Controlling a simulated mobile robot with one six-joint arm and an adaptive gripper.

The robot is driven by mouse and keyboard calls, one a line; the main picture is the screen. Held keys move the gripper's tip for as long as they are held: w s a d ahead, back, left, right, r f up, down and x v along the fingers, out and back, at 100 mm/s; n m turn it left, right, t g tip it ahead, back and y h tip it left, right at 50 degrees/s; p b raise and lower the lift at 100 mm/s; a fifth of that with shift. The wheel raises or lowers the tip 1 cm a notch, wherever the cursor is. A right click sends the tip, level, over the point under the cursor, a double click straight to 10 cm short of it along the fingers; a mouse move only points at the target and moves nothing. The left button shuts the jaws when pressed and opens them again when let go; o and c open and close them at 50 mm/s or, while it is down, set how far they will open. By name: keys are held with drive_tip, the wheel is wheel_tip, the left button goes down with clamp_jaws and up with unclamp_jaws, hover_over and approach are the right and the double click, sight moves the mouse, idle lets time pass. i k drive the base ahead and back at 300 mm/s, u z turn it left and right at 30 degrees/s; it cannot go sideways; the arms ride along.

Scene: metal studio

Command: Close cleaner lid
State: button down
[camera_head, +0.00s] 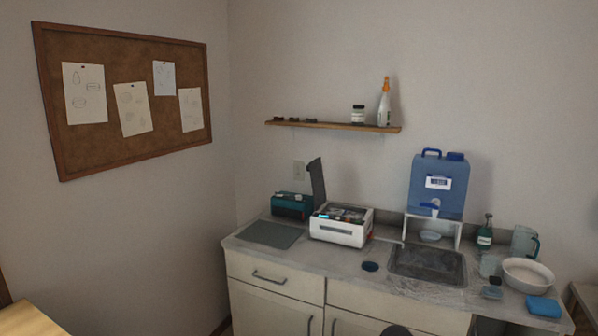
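Several small items show inside the open top, too small to make out. My gripper is not in view. A dark rounded shape at the bottom edge may be part of my arm, but I cannot tell.
A teal box (291,206) stands behind-left of the cleaner, close to the lid. A grey mat (268,234) lies to its left. A sink (428,264), blue water tank (438,188), green bottle (485,234) and white bowl (526,274) are to the right. A shelf (335,126) hangs above.

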sight(315, 167)
drive_tip(key=i, duration=0.95)
drive_tip(key=z, duration=0.05)
